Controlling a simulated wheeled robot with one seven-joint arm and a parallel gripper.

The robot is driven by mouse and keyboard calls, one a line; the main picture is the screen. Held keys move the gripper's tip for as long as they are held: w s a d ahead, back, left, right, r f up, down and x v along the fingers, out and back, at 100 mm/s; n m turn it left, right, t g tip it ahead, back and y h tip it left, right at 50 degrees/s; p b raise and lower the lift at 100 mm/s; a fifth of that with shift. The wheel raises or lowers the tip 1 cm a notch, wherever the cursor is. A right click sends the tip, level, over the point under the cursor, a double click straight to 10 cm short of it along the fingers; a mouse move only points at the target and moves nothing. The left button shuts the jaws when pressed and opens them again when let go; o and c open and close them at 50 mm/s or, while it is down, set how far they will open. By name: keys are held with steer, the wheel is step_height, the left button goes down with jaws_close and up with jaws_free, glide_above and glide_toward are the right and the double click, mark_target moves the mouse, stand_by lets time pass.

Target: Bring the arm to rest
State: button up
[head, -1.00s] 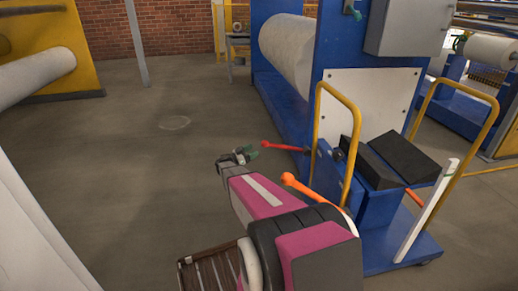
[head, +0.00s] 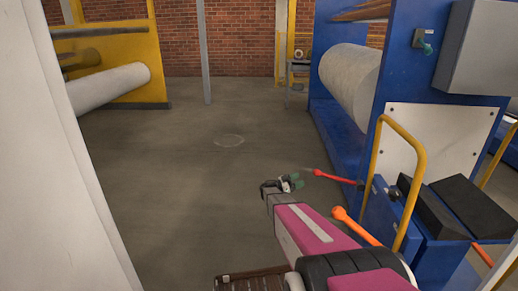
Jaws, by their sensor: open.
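My gripper (head: 292,184) is at the far end of my magenta and grey arm, low in the middle of the head view. The gripper is over bare floor, just left of a red lever (head: 335,177) on the blue machine. An orange-ended lever (head: 352,224) shows close to the right of my arm.
A blue machine (head: 345,130) with a white roller (head: 350,82) stands at the right. A cart with a yellow handle (head: 421,160) is near my arm. A white panel (head: 75,150) fills the left edge. The concrete floor (head: 180,170) in the middle is clear.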

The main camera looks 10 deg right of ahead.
steer(key=s+a+n+g+y, duration=0.1)
steer(key=s+a+n+y, duration=0.2)
steer(key=s+n+y, duration=0.45)
steer(key=s+a+n+g+y, duration=0.15)
steer(key=s+a+y, duration=0.25)
steer(key=s, duration=0.6)
steer(key=s+a+r+n+t+y, duration=0.1)
steer(key=s+a+n+y, duration=0.3)
steer(key=a, duration=0.3)
steer(key=s+a+r+n+y, duration=0.2)
steer(key=s+a+n+y, duration=0.3)
steer(key=s+a, duration=0.1)
steer(key=shift+a+t, duration=0.35)
steer(key=shift+a, duration=0.3)
